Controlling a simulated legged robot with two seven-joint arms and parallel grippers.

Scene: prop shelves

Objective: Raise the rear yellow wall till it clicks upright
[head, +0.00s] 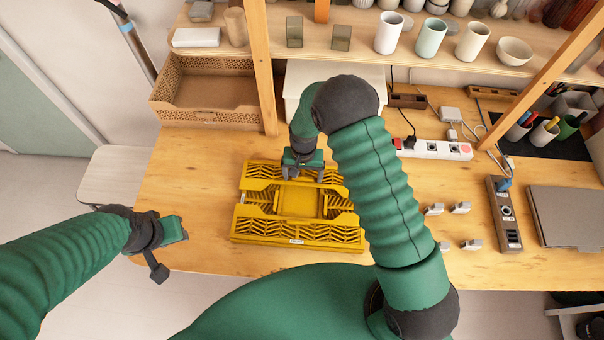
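The yellow folding crate (297,232) lies on the wooden table with its walls folded down flat. Its rear yellow wall (262,172) is the lattice panel on the far side, lying flat. My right gripper (303,174) reaches down over the middle of this rear wall, with its two fingers apart. It hides part of the panel, and I cannot tell if the fingers touch it. My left gripper (170,250) is by the table's front left edge, away from the crate; its finger opening is not clear.
A cardboard box (205,95) stands behind left, and a white box (300,85) stands behind the crate. Shelf posts and cups are at the back. Small grey blocks (461,208), a power strip (437,149) and a laptop (566,217) are to the right. The table left of the crate is clear.

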